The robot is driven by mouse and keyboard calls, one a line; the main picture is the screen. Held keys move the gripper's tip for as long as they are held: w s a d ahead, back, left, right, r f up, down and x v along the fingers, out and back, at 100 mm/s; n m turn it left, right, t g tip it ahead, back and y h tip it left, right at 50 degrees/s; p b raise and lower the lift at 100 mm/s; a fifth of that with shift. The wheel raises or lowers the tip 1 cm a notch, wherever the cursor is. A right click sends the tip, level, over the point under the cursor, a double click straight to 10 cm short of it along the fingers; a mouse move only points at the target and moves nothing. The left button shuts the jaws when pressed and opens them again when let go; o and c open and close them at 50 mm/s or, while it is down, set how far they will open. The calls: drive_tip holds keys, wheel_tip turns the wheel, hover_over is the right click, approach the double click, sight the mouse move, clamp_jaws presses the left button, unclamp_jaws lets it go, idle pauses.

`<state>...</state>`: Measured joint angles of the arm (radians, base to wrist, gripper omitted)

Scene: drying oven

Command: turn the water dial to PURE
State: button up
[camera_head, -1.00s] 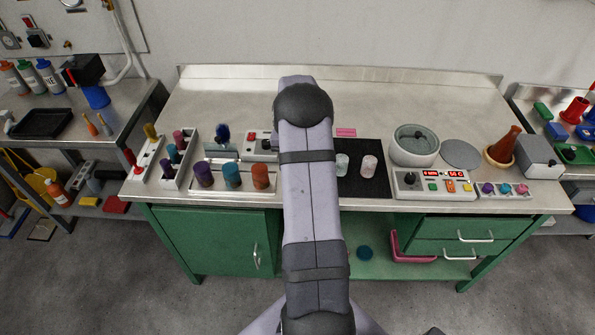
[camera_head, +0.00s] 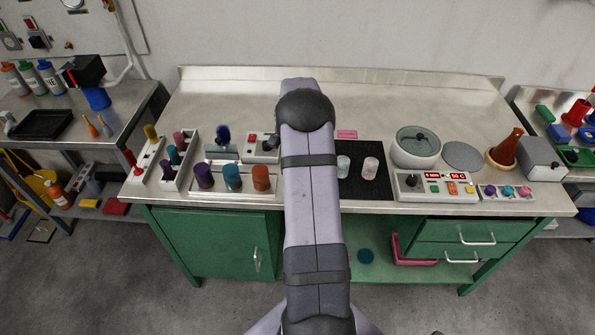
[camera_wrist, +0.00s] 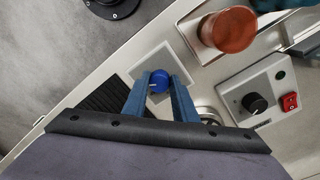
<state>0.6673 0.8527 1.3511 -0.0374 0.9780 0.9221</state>
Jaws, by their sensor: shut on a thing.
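The water dial (camera_wrist: 159,81) is a round blue knob with a white pointer line, set on a pale grey square plate in the wrist view. Its pointer lies toward the left of the picture. No PURE label can be read. My gripper (camera_wrist: 160,84) has its two blue fingers on either side of the dial and is shut on it. In the head view my own arm covers the gripper and the dial.
In the wrist view, a rust-orange cylinder (camera_wrist: 230,30) stands close beside the plate. A control box with a black knob (camera_wrist: 255,103) and a red switch (camera_wrist: 290,101) is to the right. In the head view, two pale jars (camera_head: 370,168) stand on a black mat (camera_head: 364,190).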

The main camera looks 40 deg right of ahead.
idle(0.5)
drive_tip(key=o, duration=1)
drive_tip(key=shift+o, duration=0.2)
drive_tip(key=shift+r, duration=0.1)
drive_tip(key=r+b, duration=0.1)
drive_tip(key=r, duration=0.2)
drive_tip(key=r+b, duration=0.1)
drive_tip(key=r, duration=0.2)
drive_tip(key=shift+w+r, duration=0.2)
drive_tip(key=shift+r, duration=0.45)
